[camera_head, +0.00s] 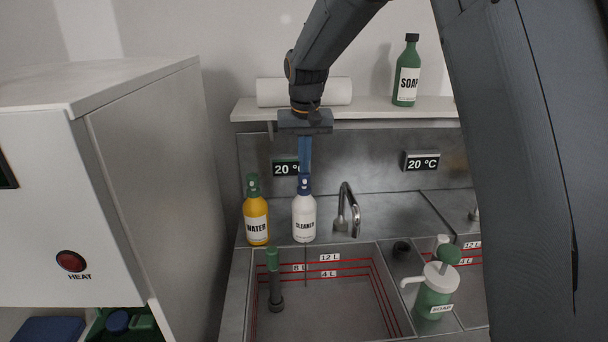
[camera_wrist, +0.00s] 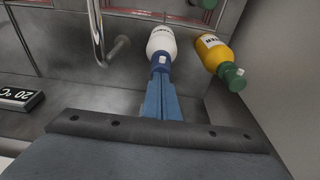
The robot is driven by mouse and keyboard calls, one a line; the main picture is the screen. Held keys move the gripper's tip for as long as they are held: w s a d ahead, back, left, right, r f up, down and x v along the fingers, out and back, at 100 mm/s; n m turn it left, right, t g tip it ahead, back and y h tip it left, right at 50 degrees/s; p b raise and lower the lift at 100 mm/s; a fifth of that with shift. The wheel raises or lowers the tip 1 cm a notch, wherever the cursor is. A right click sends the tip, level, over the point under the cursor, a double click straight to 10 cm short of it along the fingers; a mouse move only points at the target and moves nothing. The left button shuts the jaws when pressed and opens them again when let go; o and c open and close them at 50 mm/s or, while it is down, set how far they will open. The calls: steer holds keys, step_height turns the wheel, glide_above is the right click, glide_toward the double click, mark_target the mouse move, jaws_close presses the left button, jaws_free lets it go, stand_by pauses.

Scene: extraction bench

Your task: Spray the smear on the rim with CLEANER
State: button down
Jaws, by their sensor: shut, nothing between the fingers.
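The CLEANER bottle (camera_head: 304,217) is white with a blue spray head. It stands upright on the ledge behind the left sink basin, and also shows in the wrist view (camera_wrist: 162,42). My gripper (camera_head: 304,168) points down right above its spray head. In the wrist view the blue fingers (camera_wrist: 160,80) are together, with nothing between them, and their tips overlap the spray head. I cannot tell whether they touch it. The basin rim (camera_head: 236,290) shows in the head view, but I cannot make out a smear on it.
A yellow WATER bottle (camera_head: 256,217) with a green head stands close left of the CLEANER. A faucet (camera_head: 347,205) is close on the right. A green SOAP dispenser (camera_head: 436,290) stands right of the basin. A shelf (camera_head: 375,108) holds a SOAP bottle (camera_head: 407,75).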

steer(key=shift+f, duration=0.3)
steer(key=shift+r, duration=0.15)
steer(key=shift+r+p, duration=0.7)
steer(key=shift+r, duration=0.25)
steer(key=shift+r, duration=0.15)
step_height(320, 180, up, 6)
steer(key=p, duration=0.4)
stand_by(0.3)
steer(key=shift+f, duration=0.25)
steer(key=s+d+f+b, duration=0.5)
steer(key=s+f, duration=0.6)
steer(key=s, duration=0.3)
steer(key=s+d+f+b, duration=0.6)
steer(key=s+d+f, duration=0.2)
steer(key=s+f, duration=0.4)
steer(key=shift+s+d+f+g, duration=0.15)
steer(key=shift+s+f+g, duration=0.2)
steer(key=shift+s, duration=0.9)
